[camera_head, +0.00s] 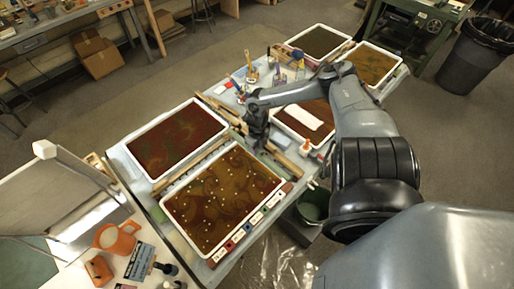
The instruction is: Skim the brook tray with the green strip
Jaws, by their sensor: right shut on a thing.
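My right gripper (257,132) points down over the table, between the front trays and the tray with the white sheet. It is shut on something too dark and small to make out. I cannot tell whether that is the green strip. I cannot read any name, so which tray is brook is unclear. My left gripper is not in view.
A tray with a white sheet (303,119) lies partly behind my right arm. Two more trays (319,41) (370,64) are at the back. Jars and brushes (252,74) stand mid-table. An orange jug (116,240) is at the lower left, a bucket (313,207) below the table edge.

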